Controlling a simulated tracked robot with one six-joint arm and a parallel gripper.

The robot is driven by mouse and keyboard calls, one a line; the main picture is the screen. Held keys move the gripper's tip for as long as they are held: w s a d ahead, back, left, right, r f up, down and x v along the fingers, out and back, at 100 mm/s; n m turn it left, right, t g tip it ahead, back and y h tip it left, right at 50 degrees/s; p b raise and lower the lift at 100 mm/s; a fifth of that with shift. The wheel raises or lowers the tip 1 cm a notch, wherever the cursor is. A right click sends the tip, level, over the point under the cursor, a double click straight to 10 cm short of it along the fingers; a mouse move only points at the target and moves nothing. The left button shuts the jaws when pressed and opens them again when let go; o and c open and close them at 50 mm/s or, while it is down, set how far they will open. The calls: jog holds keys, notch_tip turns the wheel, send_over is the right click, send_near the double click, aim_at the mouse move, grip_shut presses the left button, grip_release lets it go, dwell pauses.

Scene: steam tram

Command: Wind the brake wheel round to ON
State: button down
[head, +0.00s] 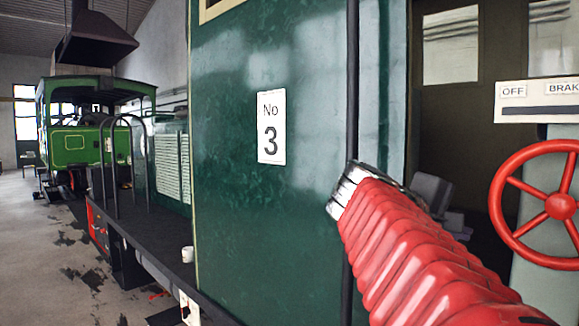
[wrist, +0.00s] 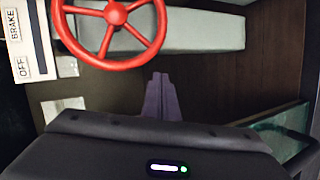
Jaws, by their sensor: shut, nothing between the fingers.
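The brake wheel is a red spoked wheel (head: 561,206) at the right edge of the head view, partly cut off. It also shows at the top of the wrist view (wrist: 115,13), cut off by the frame. Beside it is a pale label plate (head: 545,100) marked OFF and BRAK, the rest cut off; in the wrist view the plate (wrist: 18,62) reads OFF and BRAKE. No pointer on it can be made out. My gripper (wrist: 160,76) is shut and empty, its fingertips appearing just below the wheel's rim in the wrist view, apart from it.
A green cab side with a "No 3" sign (head: 271,126) and a dark vertical rail (head: 352,80) stand left of the wheel.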

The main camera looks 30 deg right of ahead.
jog(key=s+d+r+m+g+h, duration=0.2)
jog(key=s+r, duration=0.5)
jog(key=r, duration=0.5)
jog(key=shift+d+r+g+h, duration=0.3)
jog(key=shift+d+g+h, duration=0.1)
jog(key=shift+d+g, duration=0.55)
jog(key=x, duration=1)
